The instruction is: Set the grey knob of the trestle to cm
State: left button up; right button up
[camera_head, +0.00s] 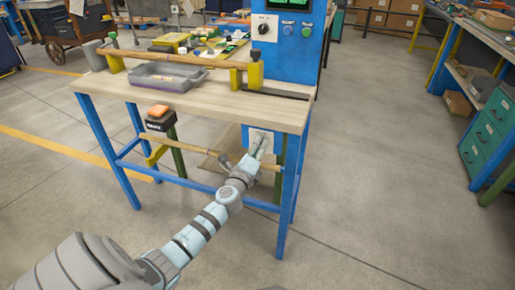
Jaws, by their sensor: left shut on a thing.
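My left arm comes in from the bottom left. My left gripper (256,149) is shut at a pale plate (266,134) below the right end of the workbench top. It is shut on the grey knob there, which the fingers mostly hide. The knob's pointer and the plate's markings are too small and covered to read. My right gripper is not in view.
The wooden bench top (215,103) on blue legs carries a grey tray (168,76), a long turned wood piece (170,58) and a blue panel with a black dial (264,28). Teal drawers (487,130) stand right. The floor between is clear.

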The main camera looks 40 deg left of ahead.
pick_arm(q)
jog(key=shift+f, duration=0.1)
jog(key=o, duration=0.9)
jog(key=shift+o, duration=1.3)
jog(key=v, duration=1.2)
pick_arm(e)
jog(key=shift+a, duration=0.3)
